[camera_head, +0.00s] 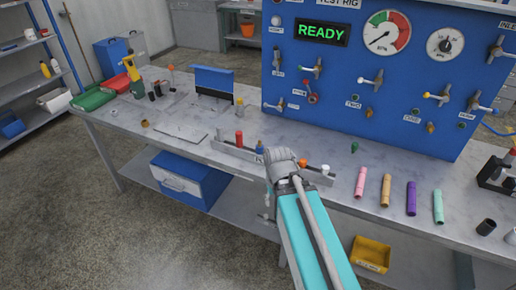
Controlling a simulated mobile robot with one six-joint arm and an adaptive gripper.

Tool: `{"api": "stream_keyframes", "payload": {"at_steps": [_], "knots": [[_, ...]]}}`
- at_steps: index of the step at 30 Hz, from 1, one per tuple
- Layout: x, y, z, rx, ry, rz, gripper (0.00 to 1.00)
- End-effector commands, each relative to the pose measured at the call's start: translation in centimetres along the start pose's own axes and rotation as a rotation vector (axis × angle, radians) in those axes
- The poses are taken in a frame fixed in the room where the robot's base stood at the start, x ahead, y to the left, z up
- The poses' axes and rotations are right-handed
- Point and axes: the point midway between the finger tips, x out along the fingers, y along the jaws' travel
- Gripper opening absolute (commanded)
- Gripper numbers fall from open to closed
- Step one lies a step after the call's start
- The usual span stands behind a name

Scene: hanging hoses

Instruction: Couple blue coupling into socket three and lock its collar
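A small blue piece (259,147), likely the blue coupling, shows at the long grey rack on the bench, just left of my gripper. My gripper (279,157) is over the middle of that rack, seen from behind and above. My wrist hides its fingers and part of the rack, so I cannot tell whether it holds anything. The blue test panel (385,75) stands behind, with small labelled fittings along its lower part. The labels are too small to read surely, so I cannot single out socket three or its collar.
The grey rack (226,149) also bears a red piece (239,138) and an orange-topped piece (302,164). Pink, tan, purple and mint tubes (438,207) lie to the right. A dark stand (495,172) is at the far right. The bench's left front is mostly clear.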

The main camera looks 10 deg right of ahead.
Motion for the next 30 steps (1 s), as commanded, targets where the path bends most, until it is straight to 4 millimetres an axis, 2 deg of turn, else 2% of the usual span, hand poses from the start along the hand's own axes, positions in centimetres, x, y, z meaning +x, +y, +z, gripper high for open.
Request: {"api": "stream_keyframes", "payload": {"at_steps": [4,9,14,20,30], "knots": [[0.0,0.0,0.0,0.000,0.000,0.000,0.57],[-0.1,0.0,-0.3,-0.011,0.000,0.000,0.85],[-0.9,0.4,-1.7,-0.075,0.000,0.000,0.85],[-2.7,0.5,-5.6,-0.265,0.000,0.000,0.85],[-6.9,0.6,-15.0,-0.764,0.000,0.000,0.85]]}}
